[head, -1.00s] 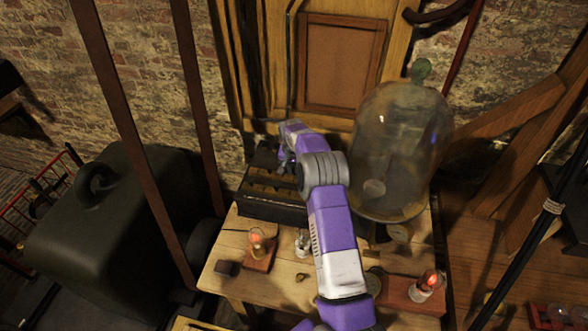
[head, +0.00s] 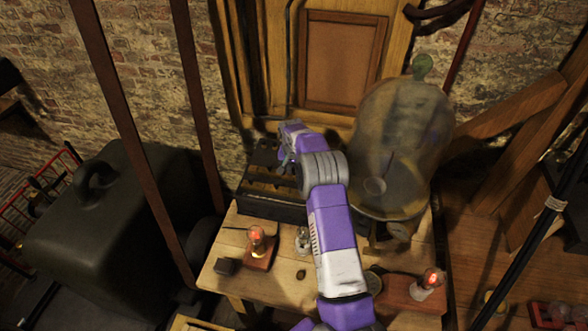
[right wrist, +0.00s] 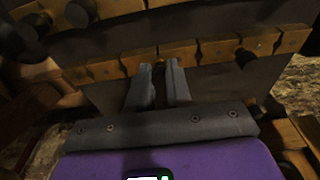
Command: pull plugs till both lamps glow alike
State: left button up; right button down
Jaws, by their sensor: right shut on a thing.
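The plug box (head: 268,209), dark with brass bars on top, stands at the back left of the wooden table. My right gripper (head: 285,160) reaches over it. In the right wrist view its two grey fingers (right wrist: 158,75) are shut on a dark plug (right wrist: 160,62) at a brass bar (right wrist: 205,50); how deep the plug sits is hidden. Other dark plugs (right wrist: 244,57) show along the bars. The left lamp (head: 256,238) and the right lamp (head: 432,278) both glow orange-red on wooden bases. My left gripper is not in view.
A large glass bell jar (head: 398,140) stands right of the box, close to my right arm. A small glass item (head: 302,240) stands between the lamps. A dark bulky case (head: 100,235) is left of the table.

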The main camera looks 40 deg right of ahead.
jog(key=shift+f, duration=0.2)
dwell(0.4)
jog(key=c, duration=1)
grip_release()
jog(key=shift+o, duration=0.2)
notch_tip(320, 180, up, 8)
jog(key=shift+s+a+f, duration=0.2)
jog(key=shift+s+a, duration=0.15)
jog(key=shift+a, duration=0.1)
